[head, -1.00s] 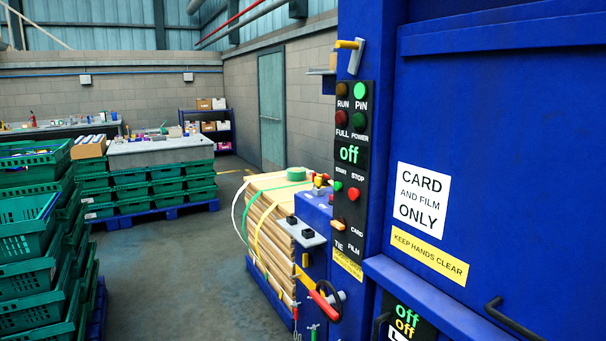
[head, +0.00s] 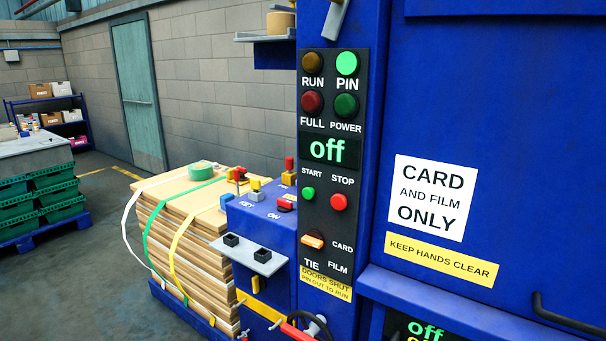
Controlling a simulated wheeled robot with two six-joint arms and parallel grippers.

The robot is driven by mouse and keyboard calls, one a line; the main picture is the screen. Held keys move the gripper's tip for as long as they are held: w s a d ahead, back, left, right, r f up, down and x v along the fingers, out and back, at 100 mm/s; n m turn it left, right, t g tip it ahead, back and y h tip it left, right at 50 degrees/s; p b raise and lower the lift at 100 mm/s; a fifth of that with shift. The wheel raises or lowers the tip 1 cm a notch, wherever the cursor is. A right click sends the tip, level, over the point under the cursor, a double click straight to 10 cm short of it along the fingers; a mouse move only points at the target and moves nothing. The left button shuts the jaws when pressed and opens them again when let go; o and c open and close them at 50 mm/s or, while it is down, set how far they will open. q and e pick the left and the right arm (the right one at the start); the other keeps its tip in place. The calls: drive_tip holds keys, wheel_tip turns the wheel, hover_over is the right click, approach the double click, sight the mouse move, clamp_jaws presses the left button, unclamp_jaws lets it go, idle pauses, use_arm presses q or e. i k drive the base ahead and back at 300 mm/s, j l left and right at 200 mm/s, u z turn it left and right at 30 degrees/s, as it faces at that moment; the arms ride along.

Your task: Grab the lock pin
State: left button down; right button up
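Neither of my grippers is in the head view. I cannot tell for sure which part is the lock pin. The blue baler (head: 440,120) fills the right side. Its control panel (head: 325,230) has a green lamp (head: 346,63) lit above the word PIN, and the display (head: 330,149) reads "off". A label (head: 326,284) on the panel says doors shut, pin out to run. Low on the machine, a yellow bar (head: 262,306) and a red handle (head: 297,331) show, the handle partly cut off by the bottom edge. A grey lever (head: 338,17) is cut off at the top.
A blue box (head: 262,222) with switches and a grey shelf plate (head: 248,255) juts out left of the panel. Strapped cardboard bales (head: 175,235) stand on a blue pallet beside it. Green crates (head: 40,205) stand far left. The floor (head: 90,270) between them is clear.

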sight(289, 161)
drive_tip(key=i+j, duration=0.1)
drive_tip(key=j, duration=0.2)
drive_tip(key=i+j, duration=0.1)
drive_tip(key=j, duration=0.15)
drive_tip(key=i+j, duration=0.1)
drive_tip(key=j, duration=0.2)
drive_tip(key=i+j, duration=0.4)
drive_tip(key=i, duration=0.1)
